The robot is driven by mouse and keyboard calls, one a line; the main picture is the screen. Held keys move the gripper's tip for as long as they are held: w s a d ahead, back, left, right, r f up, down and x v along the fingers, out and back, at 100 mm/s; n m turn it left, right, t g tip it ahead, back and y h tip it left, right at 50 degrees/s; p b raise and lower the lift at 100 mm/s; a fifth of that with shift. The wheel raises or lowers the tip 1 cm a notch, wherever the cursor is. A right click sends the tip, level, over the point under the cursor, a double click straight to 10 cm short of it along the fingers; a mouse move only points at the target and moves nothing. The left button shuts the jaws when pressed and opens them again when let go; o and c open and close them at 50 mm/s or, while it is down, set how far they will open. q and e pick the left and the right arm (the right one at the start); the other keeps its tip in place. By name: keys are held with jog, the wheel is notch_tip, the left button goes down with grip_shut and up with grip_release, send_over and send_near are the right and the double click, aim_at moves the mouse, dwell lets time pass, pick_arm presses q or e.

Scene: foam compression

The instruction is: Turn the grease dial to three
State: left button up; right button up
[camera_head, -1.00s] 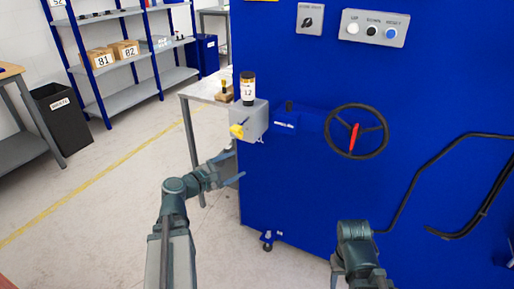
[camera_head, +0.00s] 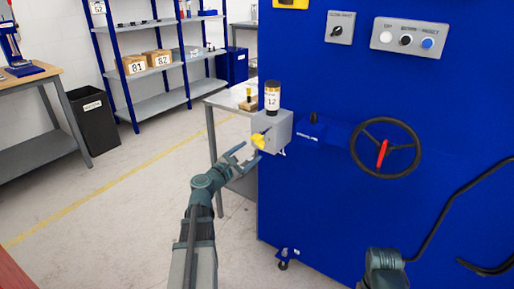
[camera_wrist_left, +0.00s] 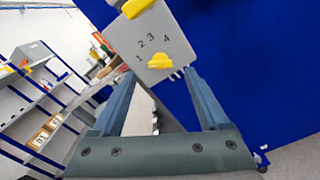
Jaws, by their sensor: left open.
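The grease dial is a yellow knob (camera_wrist_left: 160,61) on the face of a grey box (camera_wrist_left: 172,30), with the numbers 1 to 4 printed around it. Which number it points to I cannot tell. In the head view the grey box (camera_head: 277,128) is fixed to the left side of the blue machine, with yellow (camera_head: 259,141) on its left face. My left gripper (camera_head: 247,157) is open and empty, just below and left of the box. In the left wrist view its fingers (camera_wrist_left: 160,78) spread to either side below the knob, apart from it.
A second yellow part (camera_wrist_left: 137,8) sits higher on the box. A bottle (camera_head: 272,98) stands on top. The blue machine (camera_head: 330,215) carries a black handwheel (camera_head: 357,155) to the right. A grey table (camera_head: 222,104) stands behind the box.

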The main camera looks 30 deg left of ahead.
aim_at(258, 146)
pick_arm(q)
jog(key=shift+w+d, duration=0.2)
jog(key=shift+w, duration=2.45)
grip_shut()
